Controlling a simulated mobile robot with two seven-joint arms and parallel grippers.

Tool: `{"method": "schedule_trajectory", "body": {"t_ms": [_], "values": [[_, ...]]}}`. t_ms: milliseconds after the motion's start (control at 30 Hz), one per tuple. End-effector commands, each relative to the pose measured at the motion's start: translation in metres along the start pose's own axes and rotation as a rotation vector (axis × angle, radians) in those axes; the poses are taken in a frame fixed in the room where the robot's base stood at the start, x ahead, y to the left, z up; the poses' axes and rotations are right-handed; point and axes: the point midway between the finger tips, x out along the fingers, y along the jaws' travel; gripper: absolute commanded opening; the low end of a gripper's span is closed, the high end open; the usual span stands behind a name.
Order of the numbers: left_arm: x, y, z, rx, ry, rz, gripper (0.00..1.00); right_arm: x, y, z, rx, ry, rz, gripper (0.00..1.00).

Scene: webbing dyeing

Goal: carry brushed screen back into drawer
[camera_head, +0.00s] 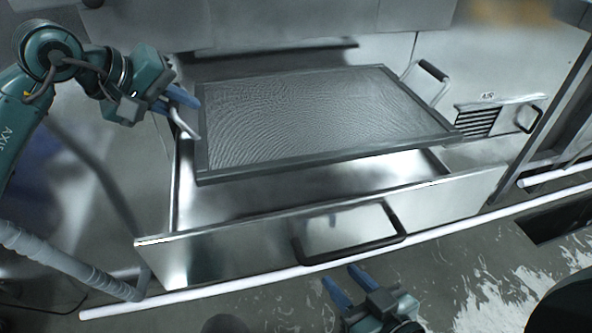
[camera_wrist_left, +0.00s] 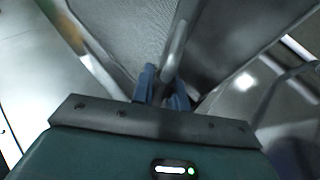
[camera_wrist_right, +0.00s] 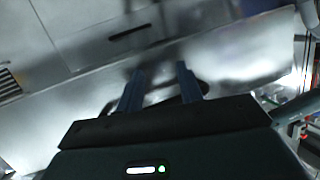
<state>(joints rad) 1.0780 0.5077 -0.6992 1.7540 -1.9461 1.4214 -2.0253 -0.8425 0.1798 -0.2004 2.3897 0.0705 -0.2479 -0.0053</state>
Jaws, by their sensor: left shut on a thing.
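The screen (camera_head: 315,112) is a grey mesh panel in a dark rectangular frame. In the head view it is above the open metal drawer (camera_head: 290,197), tilted slightly, its front edge over the drawer's opening. It has a pale handle at each short end. My left gripper (camera_head: 190,115) is shut on the screen's left handle; the handle also shows between the blue fingers in the left wrist view (camera_wrist_left: 176,50). My right gripper (camera_head: 345,283) is open and empty in front of the drawer's dark handle (camera_head: 350,247), apart from it. The right wrist view shows its spread fingers (camera_wrist_right: 160,85).
The screen's right handle (camera_head: 432,72) is free. A vented panel (camera_head: 478,121) with a dark handle is at the right. A white rail (camera_head: 250,285) runs along the front below the drawer. The stained floor (camera_head: 500,290) is at the lower right.

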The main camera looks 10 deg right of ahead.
Motion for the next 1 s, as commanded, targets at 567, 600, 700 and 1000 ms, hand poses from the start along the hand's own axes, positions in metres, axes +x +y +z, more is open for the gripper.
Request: {"method": "schedule_trajectory", "body": {"t_ms": [567, 600, 700, 1000], "values": [[0.055, -0.046, 0.023, 0.001, -0.008, 0.016, 0.0, -0.001, 0.001, 0.0, -0.006, 0.014, 0.002, 0.37], [0.062, -0.052, 0.026, 0.0, -0.008, 0.016, 0.0, -0.001, 0.001, 0.001, -0.007, 0.013, 0.001, 0.37], [0.077, -0.066, 0.032, 0.0, -0.007, 0.016, 0.0, 0.0, 0.001, 0.002, -0.01, 0.013, 0.0, 0.37], [0.099, -0.085, 0.04, 0.004, -0.002, 0.017, 0.0, 0.001, 0.0, 0.002, -0.015, 0.011, -0.001, 0.37]]}}
